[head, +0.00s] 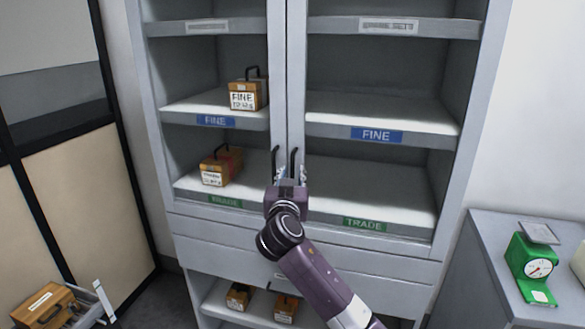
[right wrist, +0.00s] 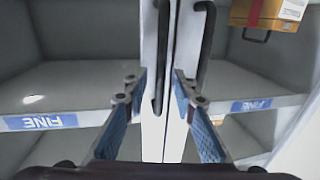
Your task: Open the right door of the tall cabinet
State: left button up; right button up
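The tall grey cabinet (head: 460,130) stands ahead, and its two see-through doors look closed. The right door's dark handle (head: 293,160) is beside the left door's handle (head: 275,160) at the middle seam. My right gripper (head: 288,174) is at these handles, fingers toward the doors. In the right wrist view, which appears turned over, its two fingers (right wrist: 158,92) are apart. The right door's handle (right wrist: 158,60) shows between them, and the left door's handle (right wrist: 208,35) lies outside, by the right-hand finger. I cannot tell whether a finger touches a handle. My left gripper is out of view.
Wooden boxes (head: 248,92) stand on the cabinet's left shelves, and more lie in the open space below. A green scale (head: 532,262) stands on a grey side table (head: 487,250) at the right. A dark-framed panel (head: 75,190) stands left. A wooden case (head: 45,305) is at lower left.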

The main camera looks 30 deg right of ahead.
jog(key=shift+w+d, duration=0.3)
jog(key=shift+w, duration=0.05)
jog(key=shift+c, duration=0.2)
grip_shut()
